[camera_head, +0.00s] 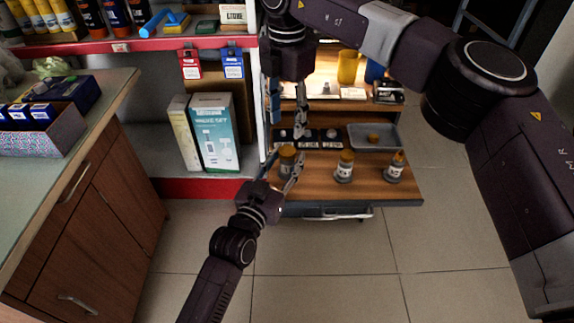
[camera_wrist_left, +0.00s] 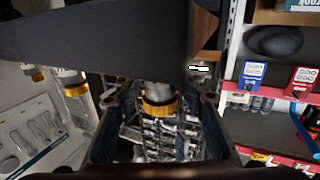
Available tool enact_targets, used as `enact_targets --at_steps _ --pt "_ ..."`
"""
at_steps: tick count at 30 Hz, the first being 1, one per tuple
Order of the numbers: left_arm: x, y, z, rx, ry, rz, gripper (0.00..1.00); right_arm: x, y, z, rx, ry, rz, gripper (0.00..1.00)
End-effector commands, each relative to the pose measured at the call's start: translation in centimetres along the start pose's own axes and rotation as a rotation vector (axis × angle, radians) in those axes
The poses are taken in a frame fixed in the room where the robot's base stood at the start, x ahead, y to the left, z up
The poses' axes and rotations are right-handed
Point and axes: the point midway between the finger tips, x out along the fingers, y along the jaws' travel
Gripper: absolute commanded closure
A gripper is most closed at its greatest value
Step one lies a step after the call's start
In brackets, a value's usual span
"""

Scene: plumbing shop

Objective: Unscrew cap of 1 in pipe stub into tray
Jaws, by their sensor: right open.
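My right gripper (camera_head: 300,122) points down, open and empty, above and behind the left stub. The grey tray (camera_head: 394,143) at the back right holds one brass-coloured cap (camera_head: 373,138).
Dark holders with small parts (camera_head: 322,143) lie left of the tray. A shelf with boxes (camera_head: 214,130) stands to the left of the bench, and a counter (camera_head: 110,82) is farther left. A handle (camera_head: 330,216) juts from the bench front. The floor in front is clear.

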Motion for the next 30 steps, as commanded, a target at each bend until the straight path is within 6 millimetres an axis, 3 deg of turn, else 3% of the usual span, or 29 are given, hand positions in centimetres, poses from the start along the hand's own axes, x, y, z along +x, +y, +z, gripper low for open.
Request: enact_targets --at_steps 1,9,20,30 --pt "-0.02 0.00 0.01 0.000 0.000 0.000 0.70 0.01 0.00 0.00 0.000 0.000 0.000 0.56" --pt "-0.03 -0.02 0.01 0.000 0.000 0.000 1.00 0.01 0.00 0.00 0.000 0.000 0.000 0.56" --pt "-0.04 -0.03 0.02 0.000 0.000 0.000 1.00 0.02 0.01 -0.03 0.037 0.001 0.000 0.56" --pt "-0.04 -0.03 0.04 0.000 -0.001 0.000 1.00 0.05 0.06 -0.10 0.472 0.001 -0.001 0.56"
